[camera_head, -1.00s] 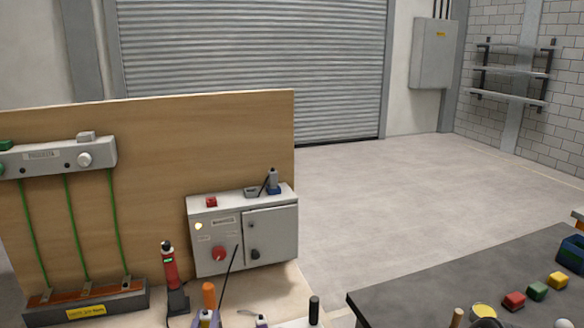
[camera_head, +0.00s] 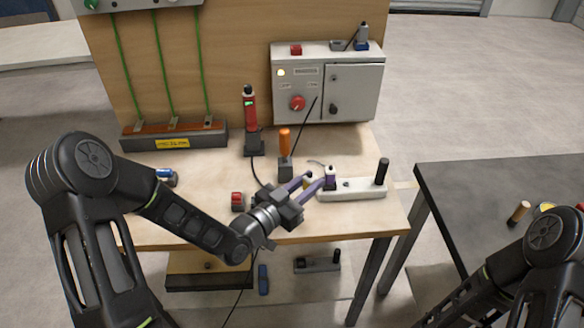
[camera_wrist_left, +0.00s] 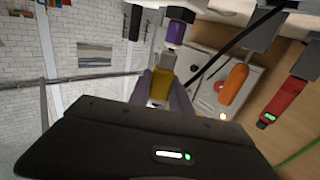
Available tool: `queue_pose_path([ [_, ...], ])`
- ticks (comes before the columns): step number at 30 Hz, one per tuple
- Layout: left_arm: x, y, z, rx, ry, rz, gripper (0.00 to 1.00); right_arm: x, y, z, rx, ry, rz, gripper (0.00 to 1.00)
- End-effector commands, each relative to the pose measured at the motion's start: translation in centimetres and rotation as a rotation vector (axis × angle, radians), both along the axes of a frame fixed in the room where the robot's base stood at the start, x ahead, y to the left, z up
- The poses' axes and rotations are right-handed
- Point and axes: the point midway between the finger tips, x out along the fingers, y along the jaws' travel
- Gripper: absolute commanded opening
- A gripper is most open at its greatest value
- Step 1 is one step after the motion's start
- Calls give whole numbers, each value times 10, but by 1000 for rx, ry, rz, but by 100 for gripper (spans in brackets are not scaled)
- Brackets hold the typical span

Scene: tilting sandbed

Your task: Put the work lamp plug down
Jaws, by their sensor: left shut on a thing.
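My left gripper (camera_head: 315,182) reaches in over the wooden bench, its purple fingers shut on a small yellow plug (camera_wrist_left: 162,86), which I take to be the work lamp plug. In the wrist view the plug sits between the fingers; in the head view the fingers mostly hide it. I cannot tell whether the plug touches the bench. My right gripper is out of view; only part of its arm shows at lower right.
A red tool (camera_head: 250,110) in a dark stand, an orange-handled tool (camera_head: 285,140) and a red piece (camera_head: 238,201) stand near my left arm. A grey control box (camera_head: 350,95) is behind. A dark table (camera_head: 460,190) stands to the right across a gap.

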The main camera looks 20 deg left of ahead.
Motion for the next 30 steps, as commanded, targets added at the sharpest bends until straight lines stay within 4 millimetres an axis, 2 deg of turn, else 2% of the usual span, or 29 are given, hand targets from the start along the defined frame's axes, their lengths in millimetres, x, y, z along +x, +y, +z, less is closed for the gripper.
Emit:
queue_pose_path([
  [9,-30,-67,-11,1,-1,-403,0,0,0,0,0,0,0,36],
  [15,-43,-92,-14,0,-1,-558,0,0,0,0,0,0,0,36],
  [26,-46,-98,-15,0,-1,-597,0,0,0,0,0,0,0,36],
  [30,-46,-98,-15,0,-1,-596,0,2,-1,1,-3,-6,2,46],
])
